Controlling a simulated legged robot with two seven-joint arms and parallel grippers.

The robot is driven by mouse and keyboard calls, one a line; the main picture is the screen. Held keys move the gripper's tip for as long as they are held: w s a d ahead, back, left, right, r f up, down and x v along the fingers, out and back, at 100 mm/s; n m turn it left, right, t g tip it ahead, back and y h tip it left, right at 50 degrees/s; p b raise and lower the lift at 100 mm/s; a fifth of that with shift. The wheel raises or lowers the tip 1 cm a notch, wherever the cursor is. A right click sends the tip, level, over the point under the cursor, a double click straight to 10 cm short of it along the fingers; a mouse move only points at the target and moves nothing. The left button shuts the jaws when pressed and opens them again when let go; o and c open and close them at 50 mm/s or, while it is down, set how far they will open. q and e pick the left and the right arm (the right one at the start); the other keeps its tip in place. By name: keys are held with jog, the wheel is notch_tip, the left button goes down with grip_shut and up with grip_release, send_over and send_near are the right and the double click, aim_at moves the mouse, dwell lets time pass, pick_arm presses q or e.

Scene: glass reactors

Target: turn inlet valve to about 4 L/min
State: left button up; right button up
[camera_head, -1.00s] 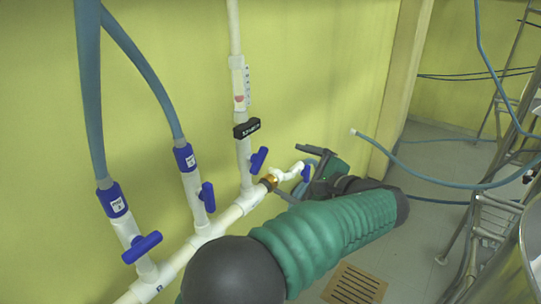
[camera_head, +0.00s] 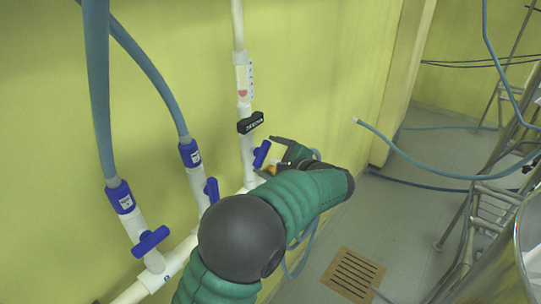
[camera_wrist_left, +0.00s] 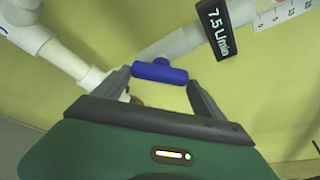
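The inlet valve has a blue handle (camera_head: 261,153) on the vertical white pipe, below a black flow display (camera_head: 250,122). In the left wrist view, the display (camera_wrist_left: 221,30) reads 7.5 L/min. My left gripper (camera_head: 272,156) is at the handle in the head view. In the left wrist view, my left gripper's fingers (camera_wrist_left: 161,80) are apart, with the blue handle (camera_wrist_left: 160,71) between their tips, one finger near each end. I cannot tell whether they touch it. My right gripper is not in view.
Two more blue valve handles (camera_head: 151,241) (camera_head: 211,190) sit on hose branches at the left. A flow tube (camera_head: 243,78) stands above the display. A loose blue hose (camera_head: 400,155) hangs at the right. A floor drain (camera_head: 353,274) and metal frame (camera_head: 470,220) are at the lower right.

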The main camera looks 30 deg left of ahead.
pick_arm(q)
jog(key=a, duration=0.2)
jog(key=shift+s+a, duration=0.1)
jog(key=shift+a, duration=0.25)
jog(key=c, duration=0.6)
jog(key=shift+d, duration=0.1)
jog(key=shift+c, duration=0.2)
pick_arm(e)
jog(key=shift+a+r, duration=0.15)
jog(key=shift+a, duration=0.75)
pick_arm(q)
jog(key=shift+d, duration=0.1)
jog(key=shift+r, duration=0.1)
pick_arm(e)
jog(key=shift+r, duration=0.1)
pick_arm(q)
jog(key=p, duration=0.3)
jog(key=shift+r+m+g, duration=0.3)
jog(key=shift+r+m, duration=0.05)
jog(key=shift+m, duration=0.05)
jog(key=shift+f+m+p, duration=0.15)
jog(key=shift+m+p, duration=0.15)
jog(key=shift+p, duration=0.05)
jog(key=shift+f, duration=0.3)
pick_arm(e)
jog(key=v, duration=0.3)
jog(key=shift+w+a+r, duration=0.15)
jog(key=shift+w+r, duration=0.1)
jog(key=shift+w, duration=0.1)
